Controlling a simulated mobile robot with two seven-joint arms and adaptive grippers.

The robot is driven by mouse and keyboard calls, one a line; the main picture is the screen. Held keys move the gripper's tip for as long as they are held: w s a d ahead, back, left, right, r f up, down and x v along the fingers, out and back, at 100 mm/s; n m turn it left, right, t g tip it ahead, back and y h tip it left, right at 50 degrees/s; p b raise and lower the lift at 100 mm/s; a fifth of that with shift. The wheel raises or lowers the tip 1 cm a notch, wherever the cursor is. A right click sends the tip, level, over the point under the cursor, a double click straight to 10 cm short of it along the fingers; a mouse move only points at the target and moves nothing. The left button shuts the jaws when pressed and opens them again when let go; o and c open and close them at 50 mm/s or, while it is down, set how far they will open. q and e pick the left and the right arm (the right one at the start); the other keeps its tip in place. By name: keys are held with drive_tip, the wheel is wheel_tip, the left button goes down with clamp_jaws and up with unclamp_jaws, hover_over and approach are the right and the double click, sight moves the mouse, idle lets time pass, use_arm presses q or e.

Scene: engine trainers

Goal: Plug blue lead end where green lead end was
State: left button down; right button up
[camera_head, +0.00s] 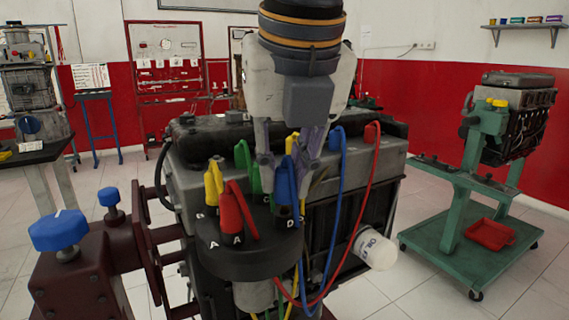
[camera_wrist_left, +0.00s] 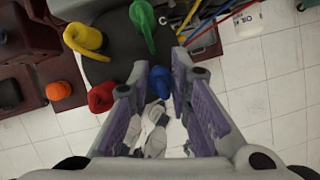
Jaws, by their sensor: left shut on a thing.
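My left gripper (camera_head: 288,165) reaches down from above and is shut on the blue lead end (camera_head: 286,185). In the left wrist view the blue lead end (camera_wrist_left: 160,82) sits between the purple-padded fingertips (camera_wrist_left: 156,92). It stands upright by the letter D on the black round cap (camera_head: 240,255); I cannot tell whether it is seated. The red lead end (camera_head: 231,215) is by A and the yellow lead end (camera_head: 213,183) is left of it. The green lead end (camera_head: 254,178) is behind, its base partly hidden; it also shows in the left wrist view (camera_wrist_left: 142,22). My right gripper is not in view.
The grey engine (camera_head: 205,145) stands behind the cap, with blue (camera_head: 337,138) and red (camera_head: 372,132) leads on its top. A white oil filter (camera_head: 376,249) juts out at right. A maroon stand with blue knobs (camera_head: 59,230) is at left. A green trolley (camera_head: 455,235) stands farther right.

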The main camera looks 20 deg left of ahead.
use_arm(q)
drive_tip(key=shift+f, duration=0.7)
idle(0.8)
drive_tip(key=c, duration=1.4)
unclamp_jaws()
